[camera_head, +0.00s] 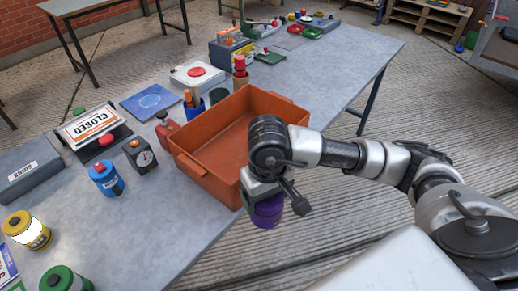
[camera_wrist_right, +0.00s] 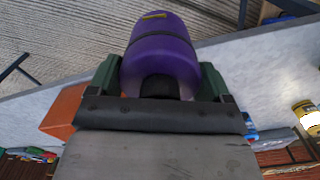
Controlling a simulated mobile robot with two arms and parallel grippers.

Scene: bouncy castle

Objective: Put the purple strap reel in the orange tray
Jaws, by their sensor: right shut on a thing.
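The purple strap reel (camera_head: 267,208) is held by my right gripper (camera_head: 268,196), in front of the near right corner of the orange tray. In the right wrist view the purple reel (camera_wrist_right: 162,55) sits between the two fingers of my right gripper (camera_wrist_right: 160,85). The orange tray (camera_head: 203,177) stands on the grey table, open at the top, and its visible floor is bare. My right wrist hides the tray's near right part. A bit of the tray (camera_wrist_right: 65,110) shows at the left of the wrist view. My left gripper is not in view.
Left of the tray on the table (camera_head: 120,225) are a black gauge (camera_head: 139,154), a blue canister (camera_head: 106,178), a yellow canister (camera_head: 27,230) and a CLOSED sign (camera_head: 88,126).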

